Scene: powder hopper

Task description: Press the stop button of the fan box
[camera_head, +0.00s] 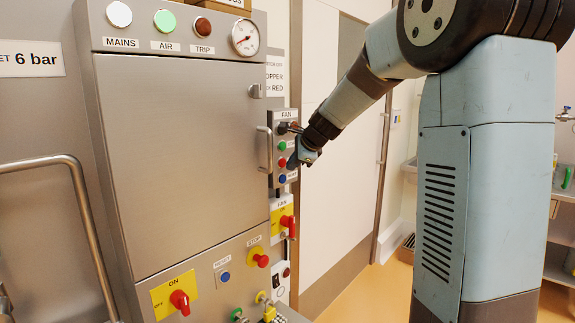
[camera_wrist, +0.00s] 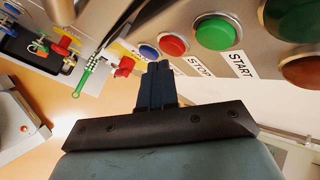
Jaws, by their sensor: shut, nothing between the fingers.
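The fan box (camera_head: 285,119) is a narrow grey box on the right side of the steel cabinet, labelled FAN. Its red stop button (camera_head: 282,162) sits below the green start button (camera_head: 282,146) and above a blue button (camera_head: 282,178). In the wrist view the stop button (camera_wrist: 172,45) lies by the STOP label, between the green button (camera_wrist: 217,33) and the blue button (camera_wrist: 148,51). My gripper (camera_head: 292,161) is shut and empty, just right of the box. In the wrist view its fingertips (camera_wrist: 158,65) appear just below the red and blue buttons. I cannot tell any contact.
A red switch on a yellow plate (camera_head: 286,222) is below the fan box. The cabinet door handle (camera_head: 265,149) stands out just left of it. A red stop knob (camera_head: 261,258) on a yellow plate is lower on the cabinet. A pale door (camera_head: 335,170) is behind.

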